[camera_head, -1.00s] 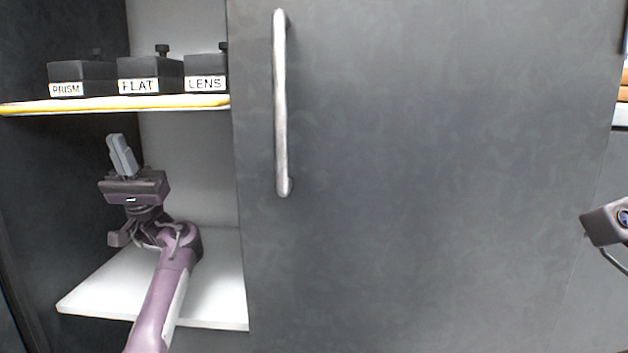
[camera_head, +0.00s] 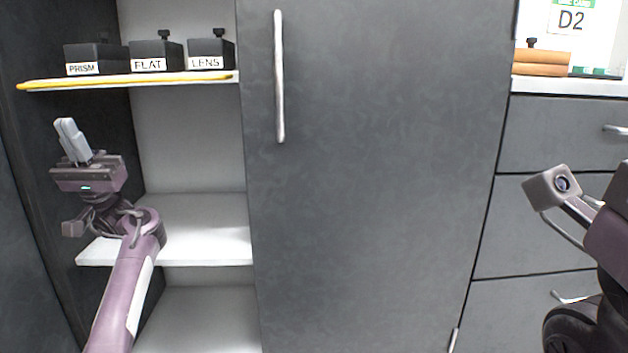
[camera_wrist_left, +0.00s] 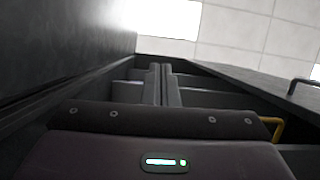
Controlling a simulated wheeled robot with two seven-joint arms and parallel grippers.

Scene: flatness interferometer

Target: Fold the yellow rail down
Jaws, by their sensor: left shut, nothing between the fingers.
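The yellow rail (camera_head: 130,80) runs along the front edge of the upper shelf in the open left part of the cabinet, in front of the labelled boxes. A bent yellow piece (camera_wrist_left: 278,128), which looks like part of the rail, shows at the right of the left wrist view. My left gripper (camera_head: 68,126) is shut and empty, pointing up, below and in front of the rail's left end, apart from it. Its shut fingers (camera_wrist_left: 160,84) also show in the left wrist view. Part of my right arm shows at the right edge; its fingers are out of view.
PRISM (camera_head: 92,58), FLAT (camera_head: 155,56) and LENS (camera_head: 210,54) boxes stand on the upper shelf. A lower white shelf (camera_head: 210,240) is bare. A closed door (camera_head: 390,180) with a long handle (camera_head: 279,75) borders the opening. Drawers (camera_head: 560,135) stand at right.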

